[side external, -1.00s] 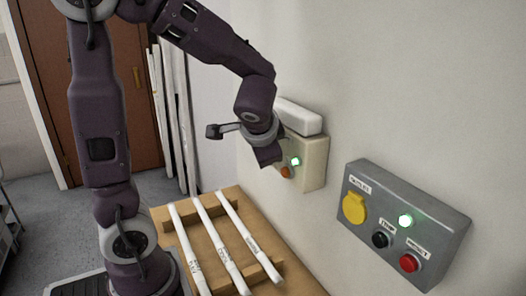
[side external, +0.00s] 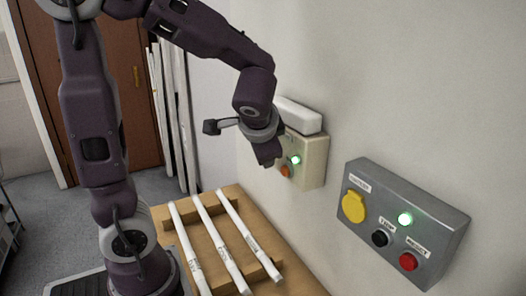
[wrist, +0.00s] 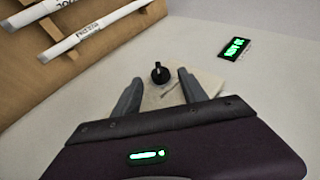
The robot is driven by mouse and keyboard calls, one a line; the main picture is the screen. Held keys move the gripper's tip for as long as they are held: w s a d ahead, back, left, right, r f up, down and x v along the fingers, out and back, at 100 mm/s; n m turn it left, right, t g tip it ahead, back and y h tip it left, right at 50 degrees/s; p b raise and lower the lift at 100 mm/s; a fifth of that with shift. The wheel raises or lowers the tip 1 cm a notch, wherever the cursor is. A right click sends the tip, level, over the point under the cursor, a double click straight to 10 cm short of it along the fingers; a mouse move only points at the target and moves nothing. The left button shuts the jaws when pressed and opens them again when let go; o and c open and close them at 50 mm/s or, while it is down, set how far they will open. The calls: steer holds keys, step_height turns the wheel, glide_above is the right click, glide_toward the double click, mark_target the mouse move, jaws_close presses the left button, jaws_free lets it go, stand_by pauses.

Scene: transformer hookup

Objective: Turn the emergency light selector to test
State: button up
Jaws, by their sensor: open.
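A black selector knob (wrist: 160,73) stands on a cream plate (wrist: 208,85) in the wrist view. My gripper (wrist: 159,79) is open, with one finger on each side of the knob in that view and nothing held. I cannot tell whether the fingers touch it or how far off it is. In the side view my gripper (side external: 269,152) is in front of the left part of a cream wall box (side external: 314,162) and hides that part, with the knob out of sight.
A white housing (side external: 299,115) sits above the cream box. A grey wall box (side external: 440,228) with a yellow knob (side external: 353,207) is at the right. White tubes (side external: 215,243) lie on a wooden rack below. A lit green sign (wrist: 236,48) is in the wrist view.

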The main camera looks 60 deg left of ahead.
steer(key=v, duration=0.5)
steer(key=s+d+f+n+h, duration=0.1)
steer(key=s+d+f+h, duration=0.1)
steer(key=s+d+h, duration=0.5)
steer(key=s+d, duration=0.3)
steer(key=s, duration=0.3)
steer(key=shift+d+f+n+t+h, duration=0.3)
steer(key=shift+f+t+h, duration=0.05)
steer(key=shift+t+h, duration=0.05)
stand_by(0.9)
